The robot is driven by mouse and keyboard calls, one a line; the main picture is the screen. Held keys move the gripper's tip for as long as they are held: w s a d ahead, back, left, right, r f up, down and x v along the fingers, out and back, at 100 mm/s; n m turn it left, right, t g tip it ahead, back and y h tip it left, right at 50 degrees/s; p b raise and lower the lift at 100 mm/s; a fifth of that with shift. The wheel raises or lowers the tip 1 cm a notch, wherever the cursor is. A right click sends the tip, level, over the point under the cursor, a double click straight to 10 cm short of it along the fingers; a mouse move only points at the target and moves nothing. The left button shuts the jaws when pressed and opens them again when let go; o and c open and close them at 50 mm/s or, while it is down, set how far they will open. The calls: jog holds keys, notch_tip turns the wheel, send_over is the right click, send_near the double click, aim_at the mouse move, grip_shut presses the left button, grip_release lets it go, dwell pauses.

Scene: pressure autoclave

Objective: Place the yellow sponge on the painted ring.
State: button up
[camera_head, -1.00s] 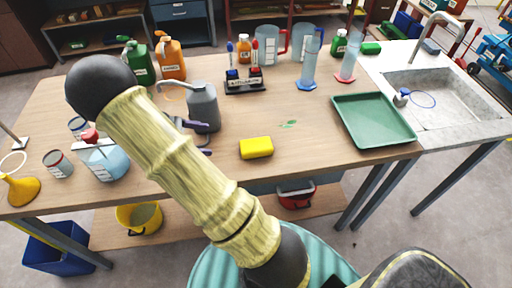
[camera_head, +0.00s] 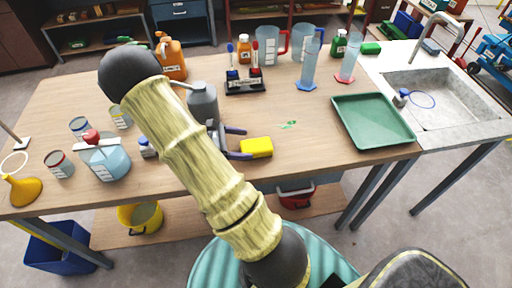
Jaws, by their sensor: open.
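The yellow sponge (camera_head: 257,147) lies flat on the wooden table, right of my arm. My gripper (camera_head: 240,143) is open at the sponge's left end, one finger toward its far side and one toward its near side. I cannot tell whether they touch it. My arm hides most of the gripper body. Small broken green marks (camera_head: 289,125) are on the tabletop, right of and behind the sponge.
A grey bottle (camera_head: 203,103) stands behind my gripper. A green tray (camera_head: 373,121) lies to the right, before the sink (camera_head: 445,100). A black rack (camera_head: 245,83) and cylinders stand behind. The tabletop between sponge and tray is clear.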

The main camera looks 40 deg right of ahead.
aim_at(256, 145)
jog(key=shift+p+x, duration=0.3)
jog(key=shift+x, duration=2.3)
jog(key=shift+s+r, duration=0.15)
jog(key=shift+r, duration=0.05)
jog(key=c, duration=1.1)
notch_tip(256, 145, up, 10)
